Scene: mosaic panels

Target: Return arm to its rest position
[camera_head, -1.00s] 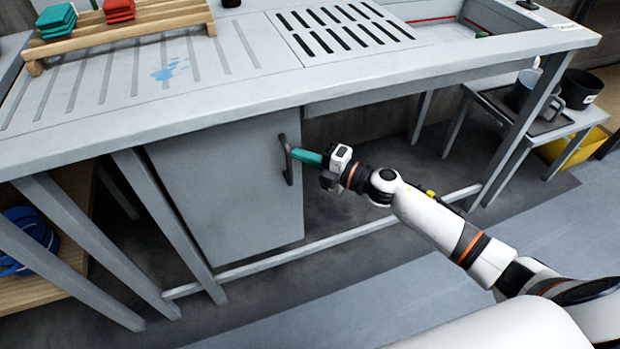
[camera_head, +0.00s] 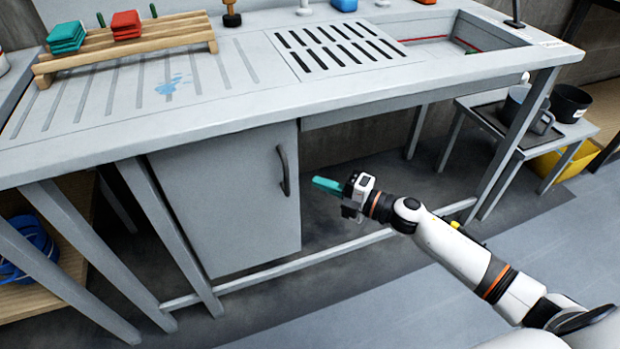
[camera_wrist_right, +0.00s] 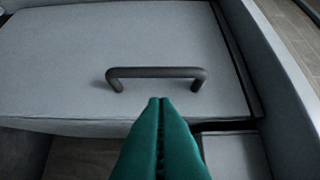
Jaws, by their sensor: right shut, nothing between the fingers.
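My right gripper (camera_head: 327,184) has teal fingers and is shut and empty. It is in the open space just right of the grey cabinet door, apart from the door's dark handle (camera_head: 285,171). In the right wrist view the shut teal fingers (camera_wrist_right: 159,104) point toward the handle (camera_wrist_right: 156,73), with a gap between them. The cabinet door (camera_head: 222,200) looks closed, or nearly so; I cannot tell exactly. My right arm reaches in from the lower right of the head view. My left gripper is not in view.
The grey workbench (camera_head: 230,107) stands above my right gripper. A wooden rack (camera_head: 130,47) holds teal and red stacks. A side table (camera_head: 480,122) with dark pots stands at the right. Bench legs and a low crossbar (camera_head: 350,246) are near my arm. The floor at lower right is open.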

